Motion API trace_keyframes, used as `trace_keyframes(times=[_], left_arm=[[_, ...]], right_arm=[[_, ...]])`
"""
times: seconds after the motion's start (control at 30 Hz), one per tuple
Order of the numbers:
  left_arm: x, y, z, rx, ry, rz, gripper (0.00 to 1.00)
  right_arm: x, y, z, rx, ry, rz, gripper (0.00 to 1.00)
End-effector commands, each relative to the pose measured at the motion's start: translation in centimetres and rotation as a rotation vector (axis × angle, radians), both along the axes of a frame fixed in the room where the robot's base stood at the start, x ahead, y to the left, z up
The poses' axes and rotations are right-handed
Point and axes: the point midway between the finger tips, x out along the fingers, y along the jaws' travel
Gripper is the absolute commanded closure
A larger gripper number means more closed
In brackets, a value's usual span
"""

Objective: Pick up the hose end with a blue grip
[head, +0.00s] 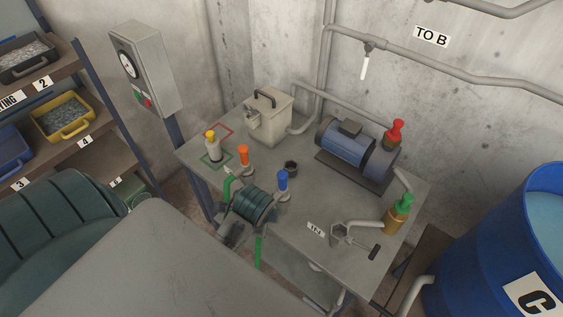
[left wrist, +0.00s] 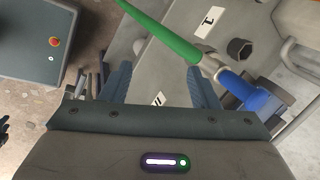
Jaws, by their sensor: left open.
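The hose end with a blue grip (head: 283,180) stands on the grey table in the head view, to the right of a hose end with an orange grip (head: 243,154). In the left wrist view the blue grip (left wrist: 246,93) lies just right of the right finger, on the end of a green hose (left wrist: 165,35) that runs to the upper left. My left gripper (left wrist: 160,85) is open, with nothing seen between its fingers. The right finger partly overlaps the area by the hose end, and contact cannot be told. My right gripper is not in view.
A blue barrel (head: 500,240) stands at right, shelves with bins at left.

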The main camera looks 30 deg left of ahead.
Motion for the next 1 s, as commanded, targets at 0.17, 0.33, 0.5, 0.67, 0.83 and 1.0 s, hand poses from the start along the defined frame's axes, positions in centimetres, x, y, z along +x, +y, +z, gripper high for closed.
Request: trace_keyframes(times=[0.17, 0.33, 0.5, 0.67, 0.83, 1.0], left_arm=[[1.5, 0.0, 3.7, 0.097, 0.038, -0.236, 0.45], [3.9, 0.1, 5.3, 0.211, 0.102, -0.519, 0.45], [7.0, 0.1, 6.5, 0.336, 0.185, -0.852, 0.45], [9.0, 0.1, 7.4, 0.416, 0.246, -1.077, 0.45], [9.9, 0.1, 7.5, 0.450, 0.278, -1.183, 0.45], [10.6, 0.8, 5.3, 0.453, 0.287, -1.197, 0.45]], right_arm=[[0.5, 0.1, 0.9, 0.001, -0.008, 0.000, 0.64], [0.8, 0.6, 1.0, 0.007, -0.013, -0.001, 0.64], [0.7, 1.1, 1.0, 0.012, -0.012, -0.003, 0.64], [0.7, 1.1, 1.0, 0.012, -0.011, -0.003, 0.64], [0.7, 0.8, 1.1, 0.010, -0.010, -0.002, 0.64], [0.6, 0.5, 1.7, 0.005, -0.009, -0.002, 0.64]])
